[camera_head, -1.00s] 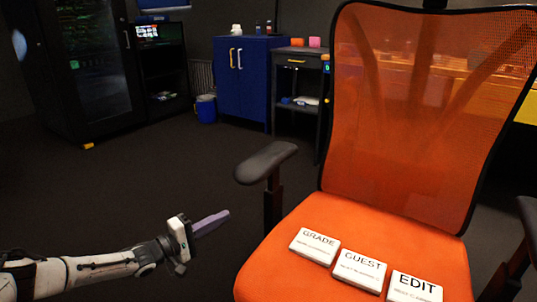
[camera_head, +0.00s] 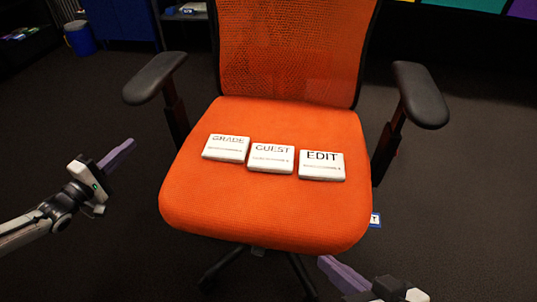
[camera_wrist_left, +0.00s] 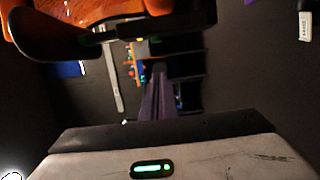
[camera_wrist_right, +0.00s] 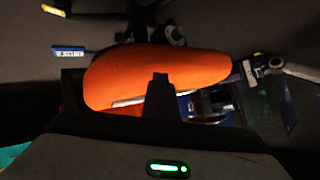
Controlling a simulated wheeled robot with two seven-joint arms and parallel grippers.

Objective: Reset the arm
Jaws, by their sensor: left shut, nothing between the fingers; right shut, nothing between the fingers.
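My left gripper (camera_head: 118,155) is at the left in the head view, beside the chair and apart from it. Its purple fingers are together with nothing between them, and they also show in the left wrist view (camera_wrist_left: 158,95). My right gripper (camera_head: 340,272) is at the bottom in the head view, in front of the chair's right front edge. Its purple fingers are shut and empty, and they show dark in the right wrist view (camera_wrist_right: 160,95).
An orange office chair (camera_head: 262,222) holds three white blocks, marked GRADE (camera_head: 226,148), GUEST (camera_head: 271,158) and EDIT (camera_head: 322,165). Armrests (camera_head: 155,78) (camera_head: 420,95) stand at both sides. A small blue-and-white label (camera_head: 375,219) lies right of the seat.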

